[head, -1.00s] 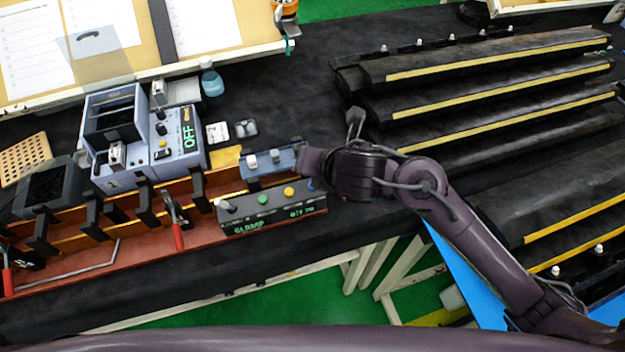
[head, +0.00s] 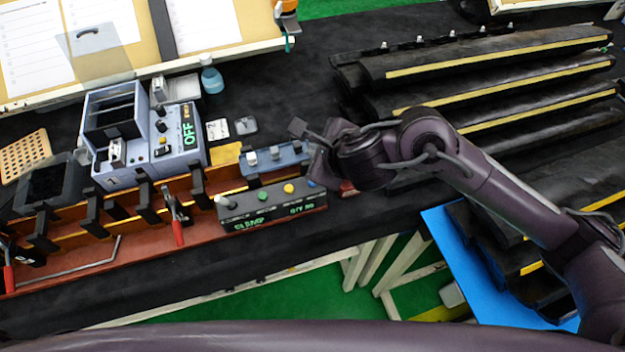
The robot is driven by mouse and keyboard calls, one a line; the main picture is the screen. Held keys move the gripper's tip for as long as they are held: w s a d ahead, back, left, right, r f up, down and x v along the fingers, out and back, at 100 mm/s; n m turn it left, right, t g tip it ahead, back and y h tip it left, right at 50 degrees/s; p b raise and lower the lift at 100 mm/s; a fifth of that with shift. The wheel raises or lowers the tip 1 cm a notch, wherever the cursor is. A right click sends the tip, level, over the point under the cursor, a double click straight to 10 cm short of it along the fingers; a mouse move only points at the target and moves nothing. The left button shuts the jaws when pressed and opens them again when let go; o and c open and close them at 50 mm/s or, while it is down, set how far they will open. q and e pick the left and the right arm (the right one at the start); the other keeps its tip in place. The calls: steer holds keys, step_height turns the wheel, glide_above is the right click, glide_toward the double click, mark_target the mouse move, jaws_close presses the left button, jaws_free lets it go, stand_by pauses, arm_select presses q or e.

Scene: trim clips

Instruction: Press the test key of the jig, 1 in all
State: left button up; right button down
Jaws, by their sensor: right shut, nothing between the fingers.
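The jig's dark control box (head: 270,208) sits on the front of the red-brown rail. Its top carries a grey knob (head: 226,202), a green button (head: 262,194), a yellow button (head: 288,188) and a blue one (head: 312,183) at the right end. Which one is the test key I cannot read. Green lettering on its front reads CLAMP at left; the right text is too small to be sure of. My right gripper (head: 318,172) is shut and empty, pointing down at the box's right end, close by the blue button. Contact cannot be told. My left gripper is out of view.
A blue-grey block with light knobs (head: 275,158) lies behind the box. A tester reading OFF (head: 178,140) stands behind the rail (head: 130,238). Red-handled clamps (head: 178,232) rise from the rail. Black trim strips (head: 500,60) fill the right. Bare black bench lies behind the gripper.

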steer(key=b, duration=0.6)
glide_above(316, 187)
step_height(316, 187, down, 7)
steer(key=shift+f, duration=0.1)
steer(key=shift+f+b, duration=0.55)
steer(key=shift+b, duration=0.1)
stand_by(1.0)
steer(key=shift+f+b, duration=0.4)
steer(key=shift+b, duration=0.15)
steer(key=shift+f+b, duration=0.45)
steer(key=shift+b, duration=0.05)
stand_by(0.5)
steer(key=shift+r, duration=0.15)
steer(key=shift+r+p, duration=0.7)
steer(key=shift+r, duration=0.05)
